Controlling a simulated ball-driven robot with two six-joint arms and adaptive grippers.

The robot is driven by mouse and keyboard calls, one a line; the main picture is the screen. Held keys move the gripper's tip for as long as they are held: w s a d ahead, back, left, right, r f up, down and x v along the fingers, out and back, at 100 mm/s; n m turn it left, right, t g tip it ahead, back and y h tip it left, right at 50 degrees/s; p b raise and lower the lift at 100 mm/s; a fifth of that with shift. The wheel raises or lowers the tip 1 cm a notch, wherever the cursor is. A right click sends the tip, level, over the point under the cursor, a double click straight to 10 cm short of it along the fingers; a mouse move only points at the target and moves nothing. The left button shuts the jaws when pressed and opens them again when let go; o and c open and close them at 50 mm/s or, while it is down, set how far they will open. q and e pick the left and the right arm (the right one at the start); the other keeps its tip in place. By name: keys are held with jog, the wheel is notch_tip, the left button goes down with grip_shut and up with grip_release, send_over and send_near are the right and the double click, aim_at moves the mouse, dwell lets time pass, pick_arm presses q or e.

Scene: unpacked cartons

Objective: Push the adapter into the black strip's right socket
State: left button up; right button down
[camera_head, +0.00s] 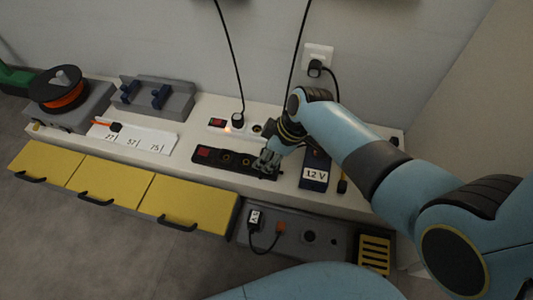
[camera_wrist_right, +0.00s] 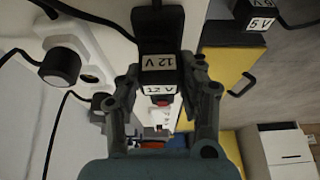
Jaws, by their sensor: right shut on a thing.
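The black strip (camera_head: 235,160) lies on the white bench, with a red switch at its left end and round sockets along it. My right gripper (camera_head: 267,161) is over the strip's right end and hides the right socket. In the right wrist view its two fingers (camera_wrist_right: 160,95) are shut on the adapter (camera_wrist_right: 158,62), a black block with a white 12 V label. Whether the adapter's pins are in the socket is hidden. My left gripper is not in view.
A white strip (camera_head: 218,123) with a black plug (camera_head: 238,119) stands behind. A dark 12 V box (camera_head: 315,174) lies to the right. Yellow drawers (camera_head: 185,208) are at front left.

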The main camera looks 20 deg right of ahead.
jog(key=c, duration=0.7)
grip_release()
jog(key=v, duration=1.2)
